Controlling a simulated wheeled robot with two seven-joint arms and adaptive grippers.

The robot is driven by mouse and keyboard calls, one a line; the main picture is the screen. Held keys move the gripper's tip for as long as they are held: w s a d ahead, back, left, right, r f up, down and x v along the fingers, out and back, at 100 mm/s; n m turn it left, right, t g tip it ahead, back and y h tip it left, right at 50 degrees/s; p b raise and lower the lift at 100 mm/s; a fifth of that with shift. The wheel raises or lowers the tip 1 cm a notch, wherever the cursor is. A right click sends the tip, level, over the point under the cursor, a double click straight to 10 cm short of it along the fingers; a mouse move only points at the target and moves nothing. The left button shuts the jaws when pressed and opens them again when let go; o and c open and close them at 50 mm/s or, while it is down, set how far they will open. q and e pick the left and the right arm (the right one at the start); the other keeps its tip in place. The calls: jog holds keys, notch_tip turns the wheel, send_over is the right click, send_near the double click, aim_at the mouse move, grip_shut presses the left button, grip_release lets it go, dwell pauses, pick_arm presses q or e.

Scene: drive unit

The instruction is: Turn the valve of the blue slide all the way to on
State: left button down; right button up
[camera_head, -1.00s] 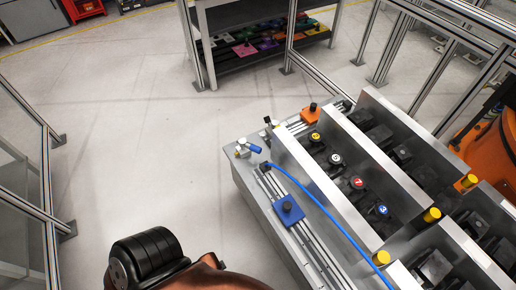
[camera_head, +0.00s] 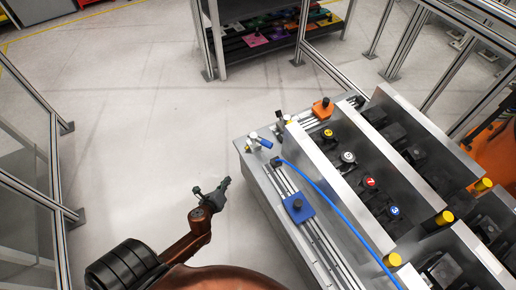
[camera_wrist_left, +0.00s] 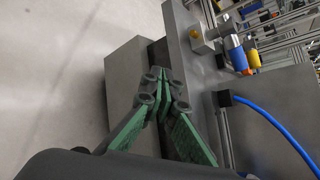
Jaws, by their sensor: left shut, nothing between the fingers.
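The blue slide (camera_head: 299,209) is a blue block on silver rails along the near side of the grey machine. Its valve has a silver body (camera_head: 253,138) and a blue handle (camera_head: 265,143) at the machine's far left corner. In the wrist view the valve body (camera_wrist_left: 204,41) and blue handle (camera_wrist_left: 236,54) are at upper right, unobstructed. My left gripper (camera_head: 227,182) is over the floor left of the machine, apart from the valve. In the wrist view its green-padded fingers (camera_wrist_left: 165,88) are shut and empty, in front of the machine's edge. My right gripper is not in view.
A blue hose (camera_head: 335,208) runs from the slide's rail end across the machine. An orange slide (camera_head: 322,108) and a yellow valve handle (camera_wrist_left: 254,59) are close by. Upright grey plates (camera_head: 345,180) rise to the right. The floor to the left is clear.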

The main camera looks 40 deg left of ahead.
pick_arm(q)
jog(key=w+d+r+m+t+h, duration=0.3)
jog(key=w+d+r+m, duration=0.1)
jog(key=w+r+m, duration=0.6)
jog(key=m+b, duration=0.1)
jog(key=b, duration=0.2)
send_near(264, 145)
jog(key=x, duration=0.5)
jog(key=shift+w+a+f, duration=0.1)
jog(key=shift+w+f, duration=0.15)
jog(key=shift+f, duration=0.05)
jog(key=shift+w, duration=0.7)
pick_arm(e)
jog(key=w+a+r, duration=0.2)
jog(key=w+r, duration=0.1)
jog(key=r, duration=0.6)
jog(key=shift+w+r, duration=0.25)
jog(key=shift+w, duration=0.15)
pick_arm(q)
jog(key=shift+w+y, duration=0.1)
jog(key=shift+y, duration=0.2)
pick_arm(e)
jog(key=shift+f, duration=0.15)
